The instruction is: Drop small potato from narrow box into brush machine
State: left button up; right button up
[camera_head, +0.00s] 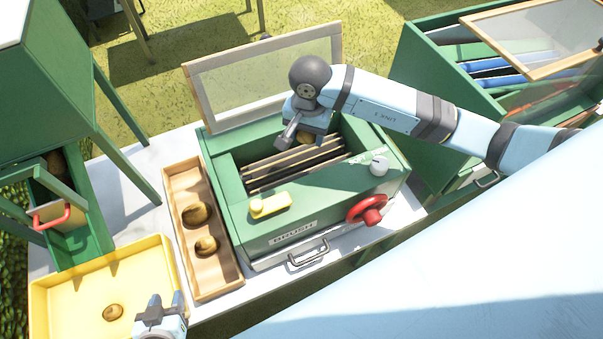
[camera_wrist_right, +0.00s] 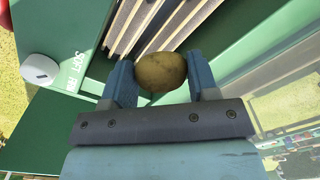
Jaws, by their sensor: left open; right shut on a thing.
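A small brown potato (camera_wrist_right: 161,72) is held between the two fingers of my right gripper (camera_wrist_right: 155,80). In the head view the right gripper (camera_head: 303,135) is over the open top of the green brush machine (camera_head: 290,228), near its back edge, with the potato (camera_head: 306,138) partly hidden below it. Slatted brushes (camera_head: 290,165) lie inside the machine. The narrow wooden box (camera_head: 178,235) stands left of the machine with two potatoes (camera_head: 197,214) in it. My left gripper (camera_head: 160,305) is low at the bottom left, beside the yellow tray, open.
The yellow tray (camera_head: 60,290) holds one potato (camera_head: 113,312). The machine's raised framed lid (camera_head: 262,75) stands behind the opening. A red handwheel (camera_head: 367,209) and white knob (camera_head: 379,164) sit on the machine. A green cabinet (camera_head: 45,95) stands at left.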

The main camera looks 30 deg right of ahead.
pick_arm(q)
jog(key=shift+d+f+b, duration=0.15)
jog(key=shift+f+b, duration=0.65)
jog(key=shift+f, duration=0.15)
pick_arm(e)
jog(key=shift+f, duration=2.4)
jog(key=o, duration=1)
pick_arm(q)
jog(key=shift+f+b, duration=0.95)
pick_arm(e)
notch_tip(320, 180, up, 13)
jog(key=shift+d+f, duration=0.1)
jog(key=shift+f, duration=0.05)
jog(key=shift+s+r, duration=0.1)
jog(key=shift+r, duration=0.5)
pick_arm(q)
jog(key=shift+r, duration=0.15)
pick_arm(e)
jog(key=shift+r, duration=0.1)
